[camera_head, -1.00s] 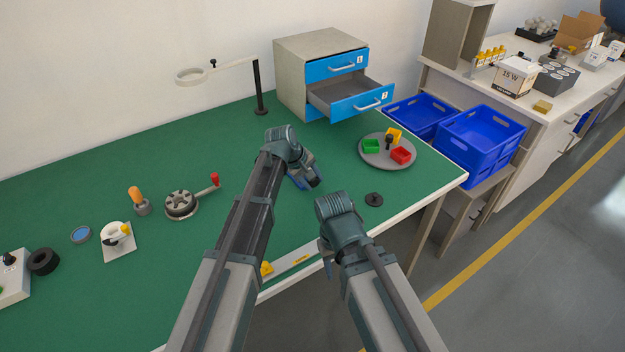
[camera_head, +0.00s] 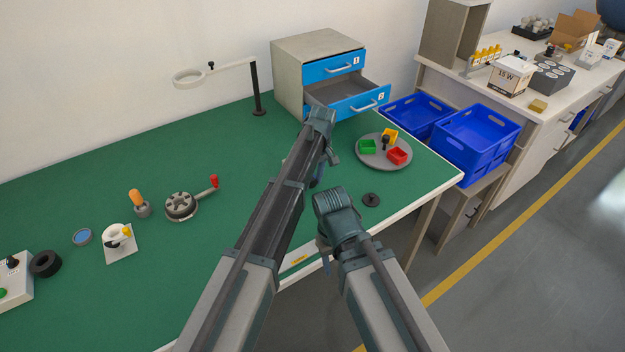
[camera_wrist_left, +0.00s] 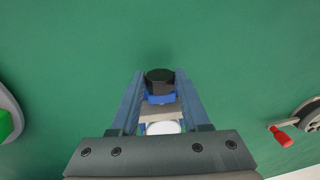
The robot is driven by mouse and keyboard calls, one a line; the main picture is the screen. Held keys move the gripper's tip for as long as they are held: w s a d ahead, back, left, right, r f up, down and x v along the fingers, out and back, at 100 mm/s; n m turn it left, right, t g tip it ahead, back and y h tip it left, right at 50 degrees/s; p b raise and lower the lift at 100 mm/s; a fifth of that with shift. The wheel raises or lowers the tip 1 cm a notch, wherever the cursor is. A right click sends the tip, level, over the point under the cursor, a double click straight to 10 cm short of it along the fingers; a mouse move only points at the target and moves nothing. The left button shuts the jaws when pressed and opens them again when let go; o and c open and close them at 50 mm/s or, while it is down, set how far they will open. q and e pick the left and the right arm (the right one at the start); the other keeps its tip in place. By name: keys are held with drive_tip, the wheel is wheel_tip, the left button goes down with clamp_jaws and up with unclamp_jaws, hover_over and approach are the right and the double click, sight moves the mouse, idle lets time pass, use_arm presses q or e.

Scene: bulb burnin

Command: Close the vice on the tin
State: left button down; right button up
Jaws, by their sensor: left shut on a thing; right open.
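My left gripper (camera_wrist_left: 160,78) is shut on a small stacked piece with a black top and a blue band (camera_wrist_left: 160,98), between its two fingers in the left wrist view. A grey block and a round white piece (camera_wrist_left: 163,128) lie behind it, nearer the palm. These may be the vice and the tin, but I cannot tell for sure. In the head view the left gripper (camera_head: 318,174) is mostly hidden behind my left wrist, over the right part of the green bench. My right gripper (camera_head: 325,258) is open and empty by the bench's front edge.
A round grey tray (camera_head: 366,158) with small coloured bins is right of the left gripper. A black disc (camera_head: 371,200) lies in front of it. A drawer cabinet (camera_head: 290,75) with its lower drawer open stands behind. A red-handled rotary fixture (camera_head: 181,206) is at left.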

idle(0.3)
use_arm(q)
drive_tip(key=shift+c, duration=1.9)
unclamp_jaws()
wheel_tip(320, 180, up, 14)
drive_tip(key=d+p, duration=0.2)
drive_tip(key=p, duration=1.1)
drive_tip(key=shift+w+f+p, duration=0.15)
drive_tip(key=shift+w+p, duration=0.25)
